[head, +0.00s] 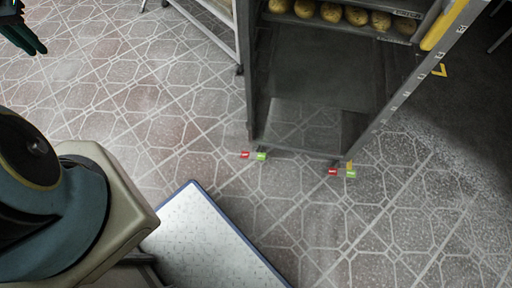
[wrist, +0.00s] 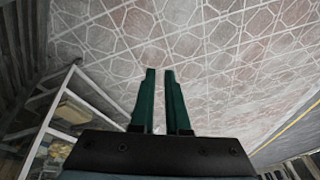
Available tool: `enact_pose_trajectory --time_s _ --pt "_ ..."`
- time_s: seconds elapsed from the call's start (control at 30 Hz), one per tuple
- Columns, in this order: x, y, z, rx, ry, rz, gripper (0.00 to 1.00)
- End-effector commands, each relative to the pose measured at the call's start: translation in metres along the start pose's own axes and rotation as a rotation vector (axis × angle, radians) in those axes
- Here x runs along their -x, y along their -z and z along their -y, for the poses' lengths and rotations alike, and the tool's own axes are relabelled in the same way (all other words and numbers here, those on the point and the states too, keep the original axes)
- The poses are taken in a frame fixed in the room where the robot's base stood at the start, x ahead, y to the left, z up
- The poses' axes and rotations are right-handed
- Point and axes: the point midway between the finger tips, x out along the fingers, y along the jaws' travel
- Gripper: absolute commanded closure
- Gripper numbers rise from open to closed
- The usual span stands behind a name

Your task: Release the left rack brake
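A tall grey rack (head: 251,75) stands on the tiled floor in the head view. At the foot of its left post are a red tab (head: 245,155) and a green tab (head: 261,156), which look like the left brake. At its right foot are another red tab (head: 333,171) and green tab (head: 350,174). The tabs are too small to tell their position. My gripper (head: 40,49) is at the top left, well away from the rack. In the wrist view my gripper (wrist: 160,71) has two teal fingers with a gap between them, empty.
The rack holds a row of round brown loaves (head: 330,13) on a shelf. A light metal frame (head: 222,37) stands left of the rack. The tiled floor between is clear.

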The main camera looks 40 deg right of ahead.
Motion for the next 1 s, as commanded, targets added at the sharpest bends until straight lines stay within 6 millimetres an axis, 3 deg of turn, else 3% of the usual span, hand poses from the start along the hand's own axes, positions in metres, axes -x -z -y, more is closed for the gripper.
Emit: enact_pose_trajectory --time_s 0.03,0.1,0.27,0.4,0.53,0.77,1.0 --pt "-0.037 0.008 -0.01 -0.07 -0.004 -0.026 0.93" --pt "-0.067 0.023 -0.021 -0.168 -0.012 -0.071 1.0" --pt "-0.134 0.054 -0.06 -0.387 -0.056 -0.173 1.0" --pt "-0.192 0.071 -0.106 -0.575 -0.122 -0.262 1.0" --pt "-0.245 0.077 -0.157 -0.746 -0.207 -0.339 1.0" --pt "-0.332 0.059 -0.254 -1.031 -0.412 -0.461 1.0" --pt "-0.413 -0.002 -0.353 -1.296 -0.697 -0.555 1.0"
